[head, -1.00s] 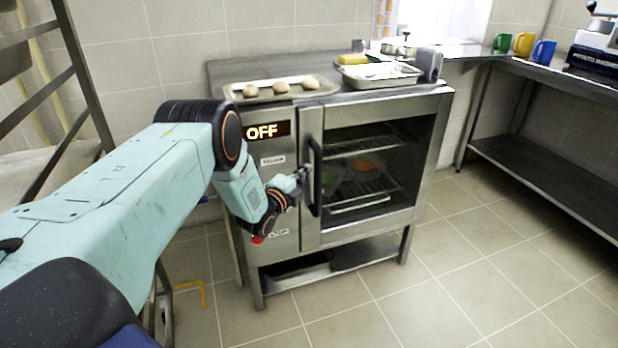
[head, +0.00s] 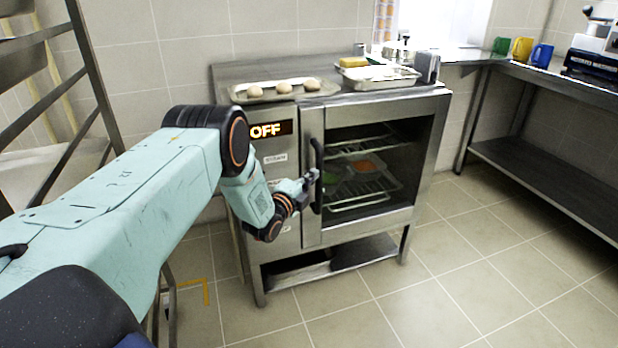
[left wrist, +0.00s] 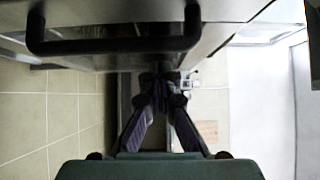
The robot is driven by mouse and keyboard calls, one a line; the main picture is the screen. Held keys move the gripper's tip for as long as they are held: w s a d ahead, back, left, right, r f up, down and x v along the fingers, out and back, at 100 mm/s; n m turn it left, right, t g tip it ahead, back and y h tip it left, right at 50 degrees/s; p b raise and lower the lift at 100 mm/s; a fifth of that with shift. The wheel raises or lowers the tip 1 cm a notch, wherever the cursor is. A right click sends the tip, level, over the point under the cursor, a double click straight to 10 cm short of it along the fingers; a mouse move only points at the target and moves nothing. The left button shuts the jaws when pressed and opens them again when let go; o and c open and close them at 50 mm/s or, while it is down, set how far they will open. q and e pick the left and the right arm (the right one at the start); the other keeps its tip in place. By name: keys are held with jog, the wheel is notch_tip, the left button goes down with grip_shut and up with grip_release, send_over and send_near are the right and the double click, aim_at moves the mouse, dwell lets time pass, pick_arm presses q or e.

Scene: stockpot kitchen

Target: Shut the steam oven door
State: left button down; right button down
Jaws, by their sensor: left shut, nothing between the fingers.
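The steam oven (head: 275,215) stands ahead, its display reading OFF. Its glass-fronted door (head: 311,225) has a dark upright handle (head: 316,170) on its left side. The door looks shut or nearly shut; I cannot tell whether a narrow gap remains. My left gripper (head: 312,178) is shut and empty, with its tips at the handle's left side in the head view. In the left wrist view the handle (left wrist: 115,46) crosses the top, and the fingers (left wrist: 158,85) point past it, apart from it in the picture. Contact with the door is unclear. My right gripper is not in view.
A tray with several buns (head: 284,91) and a metal pan (head: 380,77) sit on the oven top. A steel bench (head: 560,80) with mugs stands at right, a rack (head: 90,80) at left. The floor (head: 460,270) in front and to the right is clear.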

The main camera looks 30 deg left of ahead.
pick_arm(q)
jog(key=shift+s+a+p, duration=1.75)
jog(key=shift+s+a, duration=0.35)
jog(key=shift+s, duration=2.45)
jog(key=s+d+f+n+g, duration=0.5)
jog(key=s+d+f+n, duration=0.1)
jog(key=s+f+n, duration=0.25)
jog(key=s+d+f+n+g, duration=0.5)
jog(key=s+d+f+n, duration=0.2)
jog(key=s+f, duration=0.15)
jog(key=s+d+r+g, duration=0.1)
jog(key=s+d+g, duration=0.1)
jog(key=s, duration=0.6)
jog(key=s+d+r+n+g, duration=0.1)
jog(key=s+d+g, duration=0.2)
jog(key=s+d, duration=0.2)
jog(key=s+d+r+n+g+h, duration=0.1)
jog(key=s+d+r+g, duration=0.1)
jog(key=s, duration=1)
jog(key=shift+d+g, duration=0.5)
jog(key=shift+d, duration=0.2)
